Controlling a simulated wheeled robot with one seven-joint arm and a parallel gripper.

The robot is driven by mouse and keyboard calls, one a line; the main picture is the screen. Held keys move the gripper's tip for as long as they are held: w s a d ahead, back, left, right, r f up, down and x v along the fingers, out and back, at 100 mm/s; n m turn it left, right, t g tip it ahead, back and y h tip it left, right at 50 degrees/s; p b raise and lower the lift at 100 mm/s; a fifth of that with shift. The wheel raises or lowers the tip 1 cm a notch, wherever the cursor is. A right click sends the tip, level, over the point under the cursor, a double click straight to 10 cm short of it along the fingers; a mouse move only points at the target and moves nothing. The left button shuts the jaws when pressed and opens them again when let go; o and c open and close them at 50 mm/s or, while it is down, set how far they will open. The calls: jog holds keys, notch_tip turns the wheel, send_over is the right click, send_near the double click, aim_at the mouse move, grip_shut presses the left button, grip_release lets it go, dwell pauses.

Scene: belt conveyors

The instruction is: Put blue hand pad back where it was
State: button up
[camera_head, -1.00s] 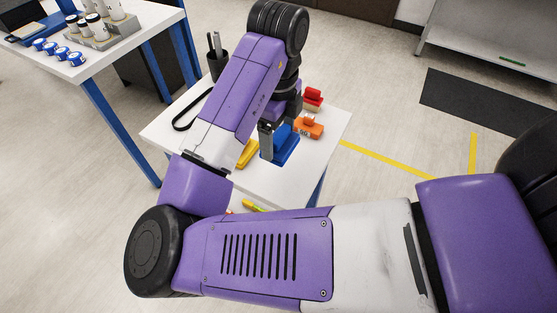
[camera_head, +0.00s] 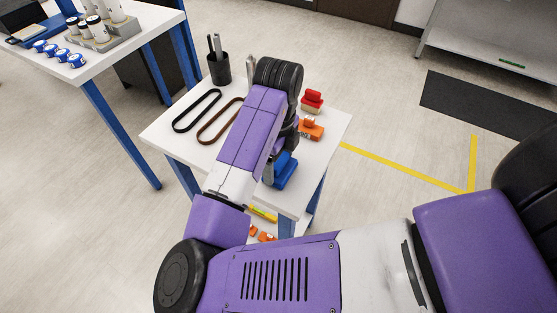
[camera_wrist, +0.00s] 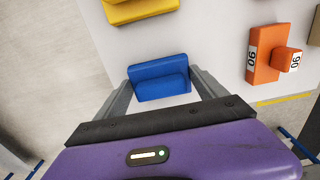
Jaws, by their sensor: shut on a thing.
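The blue hand pad (camera_wrist: 160,77) is a blue block with a raised grip, seen between my gripper's two fingers in the wrist view. My gripper (camera_wrist: 161,82) is shut on it, one finger at each end. In the head view the blue pad (camera_head: 286,171) is near the right front side of the small white table (camera_head: 319,157), partly hidden by my arm and a finger. I cannot tell whether the pad touches the table top or hangs just above it.
A red block (camera_head: 312,99), black belt (camera_head: 196,110), brown belt (camera_head: 218,121) and black cup (camera_head: 219,69) are on the table.

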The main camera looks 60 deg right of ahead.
jog(key=shift+f, duration=0.15)
jog(key=o, duration=1.3)
jog(key=shift+c, duration=0.2)
